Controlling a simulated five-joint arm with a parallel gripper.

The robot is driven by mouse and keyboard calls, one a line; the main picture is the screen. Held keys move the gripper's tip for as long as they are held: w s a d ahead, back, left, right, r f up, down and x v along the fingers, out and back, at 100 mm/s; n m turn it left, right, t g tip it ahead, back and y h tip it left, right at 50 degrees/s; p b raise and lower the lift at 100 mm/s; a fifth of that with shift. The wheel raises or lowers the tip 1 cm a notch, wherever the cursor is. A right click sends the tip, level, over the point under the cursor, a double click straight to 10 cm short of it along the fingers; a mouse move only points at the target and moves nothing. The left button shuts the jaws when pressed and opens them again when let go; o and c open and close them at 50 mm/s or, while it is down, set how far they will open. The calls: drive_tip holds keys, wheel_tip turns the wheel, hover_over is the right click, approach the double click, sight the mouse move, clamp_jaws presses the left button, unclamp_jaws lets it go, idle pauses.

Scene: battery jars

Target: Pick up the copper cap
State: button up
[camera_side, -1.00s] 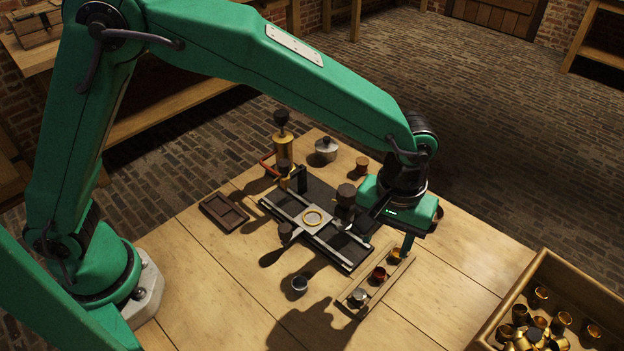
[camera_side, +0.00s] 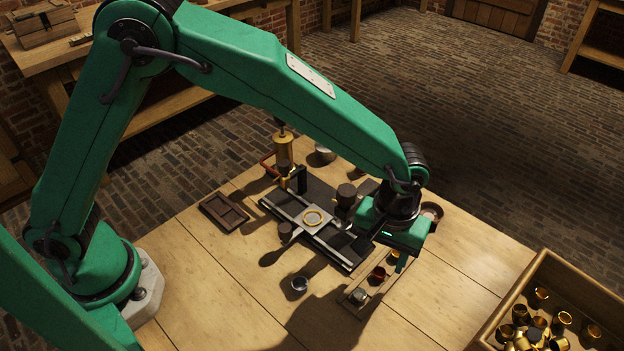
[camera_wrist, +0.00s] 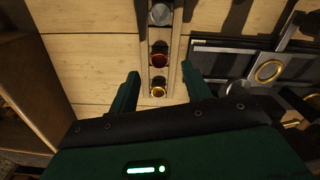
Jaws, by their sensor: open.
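The copper cap (camera_side: 378,273) is a small reddish-brown cup in the middle of a narrow wooden rack (camera_wrist: 146,40). In the wrist view the copper cap (camera_wrist: 159,55) stands between a grey cap (camera_wrist: 160,13) and a brass-coloured cap (camera_wrist: 158,88). My gripper (camera_wrist: 160,72) is open and empty above the rack, with one finger on each side of it. The brass cap shows between the fingers, nearer the palm; the copper cap shows just past the fingertips. In the side view my gripper partly covers the rack's far end.
A slotted dark fixture with a plate and brass ring (camera_side: 313,217) stands close left of the rack. A small metal cup (camera_side: 300,284) and a wooden tray (camera_side: 223,211) are farther left. A wooden crate (camera_side: 588,284) with several brass cups is at the right. The front tabletop is mostly clear.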

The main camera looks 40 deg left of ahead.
sight(379, 276)
drive_tip(key=shift+f, duration=2.3)
drive_tip(key=c, duration=1)
